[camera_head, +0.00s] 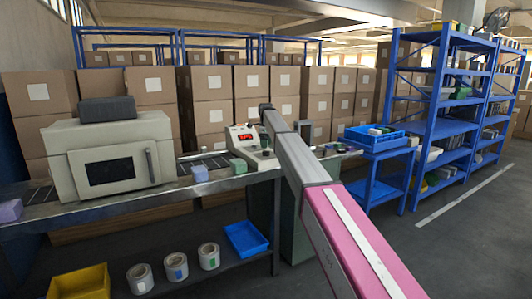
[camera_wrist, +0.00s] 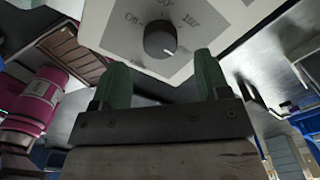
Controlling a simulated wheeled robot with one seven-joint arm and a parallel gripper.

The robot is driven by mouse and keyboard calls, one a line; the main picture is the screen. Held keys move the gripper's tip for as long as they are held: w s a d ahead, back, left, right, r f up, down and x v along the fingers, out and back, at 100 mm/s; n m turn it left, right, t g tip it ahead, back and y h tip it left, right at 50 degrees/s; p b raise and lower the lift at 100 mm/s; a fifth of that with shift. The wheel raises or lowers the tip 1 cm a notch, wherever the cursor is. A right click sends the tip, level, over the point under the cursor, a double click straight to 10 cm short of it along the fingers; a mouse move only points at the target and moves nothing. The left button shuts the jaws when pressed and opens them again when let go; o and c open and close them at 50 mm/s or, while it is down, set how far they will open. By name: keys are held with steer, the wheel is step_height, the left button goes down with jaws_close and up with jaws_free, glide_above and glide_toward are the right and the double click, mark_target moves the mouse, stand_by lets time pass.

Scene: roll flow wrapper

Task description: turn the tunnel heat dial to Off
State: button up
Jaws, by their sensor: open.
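The heat dial (camera_wrist: 160,41) is a dark round knob on a pale panel (camera_wrist: 112,25) in the wrist view. "Off" is printed to its left, and temperature marks stand above it and to its right. A small light mark shows near the knob's lower right edge; I cannot tell for sure which setting it points to. My gripper (camera_wrist: 160,82) is open, with its two green fingers apart and empty. The dial appears between and beyond the fingertips, not gripped. In the head view my arm hides part of the control area, and I cannot make out the dial there.
A cream machine with a dark window (camera_head: 116,170) stands on the metal conveyor table at left. A control box with a red display (camera_head: 242,137) is beside my arm. Blue shelves (camera_head: 440,120) and a blue cart (camera_head: 375,150) stand at right. Stacked cartons fill the back.

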mark_target(266, 153)
step_height(266, 153, down, 5)
steer(key=shift+r, duration=0.1)
steer(key=c, duration=0.9)
